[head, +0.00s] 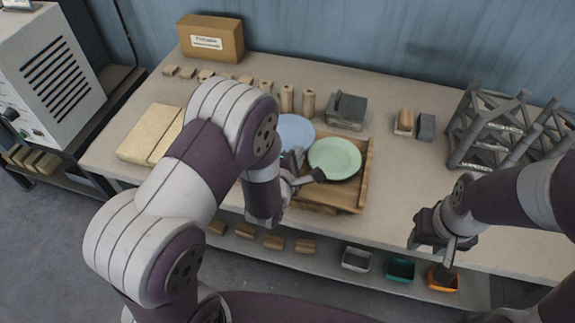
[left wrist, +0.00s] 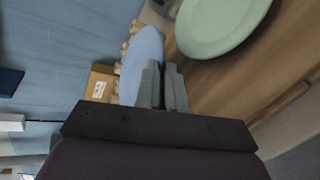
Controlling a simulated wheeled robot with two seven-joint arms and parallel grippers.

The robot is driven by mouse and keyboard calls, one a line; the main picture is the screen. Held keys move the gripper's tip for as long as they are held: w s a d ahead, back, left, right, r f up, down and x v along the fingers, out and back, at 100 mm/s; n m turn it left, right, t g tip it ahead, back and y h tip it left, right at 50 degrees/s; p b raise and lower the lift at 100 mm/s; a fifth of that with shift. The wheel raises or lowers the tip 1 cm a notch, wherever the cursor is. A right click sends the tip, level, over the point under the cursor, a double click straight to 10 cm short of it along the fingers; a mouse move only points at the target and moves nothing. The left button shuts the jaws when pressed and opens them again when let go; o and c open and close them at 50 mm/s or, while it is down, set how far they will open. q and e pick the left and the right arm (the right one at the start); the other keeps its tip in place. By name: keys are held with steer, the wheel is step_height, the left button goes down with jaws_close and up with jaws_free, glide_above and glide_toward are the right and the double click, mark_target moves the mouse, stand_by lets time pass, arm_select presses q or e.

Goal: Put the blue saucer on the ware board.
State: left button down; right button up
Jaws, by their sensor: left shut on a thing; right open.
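The blue saucer (head: 297,130) is partly hidden behind my left arm in the head view. In the left wrist view the blue saucer (left wrist: 142,62) shows as a narrow, tilted disc at the fingertips. My left gripper (head: 293,160) is shut on its rim; the fingers (left wrist: 163,85) also show in the left wrist view. A wooden board (head: 352,196) with a raised side lies at the table's front, probably the ware board. A green saucer (head: 335,158) lies on it, right of the blue one. My right gripper (head: 447,250) is open and empty by the table's front edge.
Pale slabs (head: 148,134) lie at the left, with a cardboard box (head: 211,38) behind. Small wooden cylinders (head: 308,101) and a grey block (head: 347,110) stand behind the saucers. A grey rack (head: 490,130) stands at the right. The table right of the board is clear.

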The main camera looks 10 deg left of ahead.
arm_select(q)
steer(key=shift+s+a+f, duration=0.15)
steer(key=shift+a+f, duration=0.05)
steer(key=shift+a, duration=0.3)
steer(key=shift+s+a+f, duration=0.1)
steer(key=shift+a+f, duration=0.1)
steer(key=shift+a, duration=0.3)
steer(key=shift+a+f, duration=0.2)
steer(key=shift+f, duration=0.1)
steer(key=f, duration=0.3)
steer(key=shift+w+d+f, duration=0.1)
steer(key=shift+d+f, duration=0.2)
steer(key=shift+f, duration=0.1)
steer(key=shift+a, duration=0.15)
steer(key=c, duration=1.2)
jaws_free()
steer(key=shift+f, duration=0.1)
steer(key=shift+c, duration=0.2)
